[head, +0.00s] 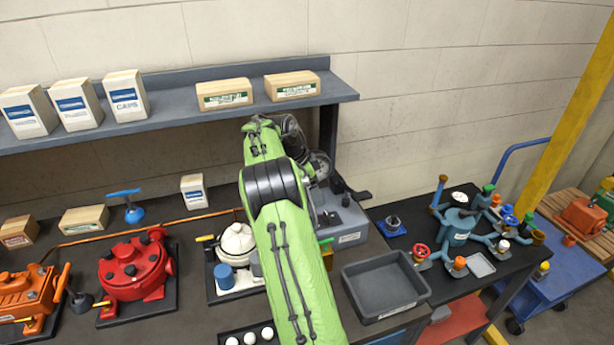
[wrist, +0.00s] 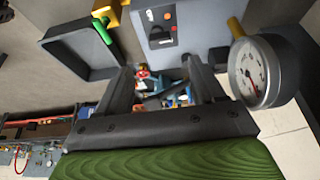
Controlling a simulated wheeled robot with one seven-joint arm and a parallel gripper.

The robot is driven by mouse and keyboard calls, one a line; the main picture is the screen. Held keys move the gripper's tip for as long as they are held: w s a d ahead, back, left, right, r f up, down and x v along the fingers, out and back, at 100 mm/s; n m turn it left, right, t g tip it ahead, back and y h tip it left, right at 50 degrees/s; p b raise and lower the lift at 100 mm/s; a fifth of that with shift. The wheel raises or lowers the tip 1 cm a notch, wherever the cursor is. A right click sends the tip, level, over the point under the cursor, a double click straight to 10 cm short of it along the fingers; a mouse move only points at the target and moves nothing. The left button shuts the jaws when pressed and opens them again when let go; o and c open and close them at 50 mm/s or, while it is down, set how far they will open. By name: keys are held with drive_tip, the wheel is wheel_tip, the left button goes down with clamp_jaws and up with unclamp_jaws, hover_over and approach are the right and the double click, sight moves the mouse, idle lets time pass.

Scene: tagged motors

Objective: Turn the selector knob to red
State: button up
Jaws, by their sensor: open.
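My gripper (wrist: 163,78) is open in the wrist view, with its two dark fingers apart and no object held between them. A grey panel (wrist: 178,32) shows just beyond the fingers, with small orange and dark controls on its face. They are too small to tell which is the selector knob or where it points. In the head view, my green arm covers part of the grey housing (head: 350,232), and the control face cannot be made out there.
A round gauge (wrist: 254,72) stands close beside the right finger. An empty grey tray (head: 385,287) lies right of my arm. A red machine (head: 133,268) and a white-domed unit (head: 236,240) stand left. A shelf (head: 180,112) with boxes runs behind.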

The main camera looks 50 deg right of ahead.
drive_tip(key=p+v, duration=0.1)
drive_tip(key=v, duration=0.4)
drive_tip(key=shift+w+r, duration=0.1)
drive_tip(key=shift+r, duration=0.05)
